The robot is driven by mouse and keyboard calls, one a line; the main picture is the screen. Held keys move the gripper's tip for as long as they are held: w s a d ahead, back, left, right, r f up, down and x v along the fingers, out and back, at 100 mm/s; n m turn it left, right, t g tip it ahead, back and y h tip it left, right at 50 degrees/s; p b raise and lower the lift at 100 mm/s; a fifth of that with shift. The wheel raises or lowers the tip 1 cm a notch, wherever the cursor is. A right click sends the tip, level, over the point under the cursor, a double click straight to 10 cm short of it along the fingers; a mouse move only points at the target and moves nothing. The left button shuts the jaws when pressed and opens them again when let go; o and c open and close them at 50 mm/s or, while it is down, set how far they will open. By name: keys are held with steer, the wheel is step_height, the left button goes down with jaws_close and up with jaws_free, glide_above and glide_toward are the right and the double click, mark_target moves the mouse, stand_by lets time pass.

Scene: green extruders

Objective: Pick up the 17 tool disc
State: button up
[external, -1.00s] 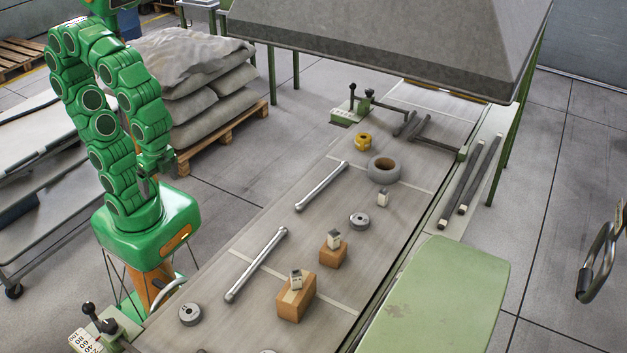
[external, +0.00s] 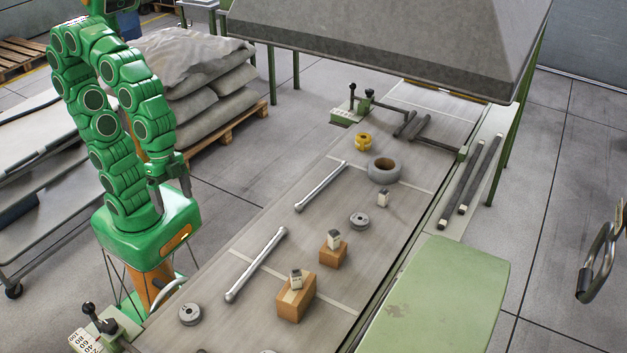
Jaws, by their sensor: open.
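A grey tool disc (external: 190,314) lies flat on the conveyor at the lower left. A similar disc (external: 359,221) lies near the middle of the conveyor. The numbers on them are too small to read, so I cannot tell which is the 17 disc. A small grey edge of another round thing (external: 266,351) shows at the bottom, mostly cut off. My gripper (external: 171,191) is open and empty, pointing down near my green base, left of the conveyor. It is well above and behind the lower-left disc and touches no disc.
Two metal bars (external: 258,263) (external: 322,186) lie along the conveyor's left side. Brown boxes (external: 296,300) (external: 333,254) with small white devices stand right of them. A grey ring (external: 384,170) and a yellow part (external: 363,142) lie farther back. A grey hood (external: 390,45) hangs over the far end.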

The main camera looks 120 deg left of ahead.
steer(key=w+d+r+t+h, duration=0.1)
steer(key=w+d+r+t, duration=0.15)
steer(key=w+r, duration=0.4)
steer(key=w+d+r+t, duration=0.2)
steer(key=w+r+t, duration=0.15)
steer(key=w, duration=0.55)
steer(key=w+a+r+n+t+y, duration=0.1)
steer(key=w+a+r+n+t, duration=0.15)
steer(key=w+r+t, duration=0.75)
steer(key=w+d+f+n+g, duration=0.3)
steer(key=w+d+f+g, duration=0.15)
steer(key=d, duration=0.55)
steer(key=g+y, duration=0.2)
steer(key=y, duration=0.5)
glide_toward(186, 311)
steer(key=shift+w+f, duration=0.2)
steer(key=shift+w, duration=0.35)
steer(key=shift+w+f, duration=0.2)
steer(key=shift+w, duration=0.35)
steer(key=shift+s+a+f+y, duration=0.15)
steer(key=shift+s+a+y, duration=0.15)
steer(key=shift+s, duration=0.25)
steer(key=shift+x, duration=3.85)
steer(key=shift+w+d, duration=0.15)
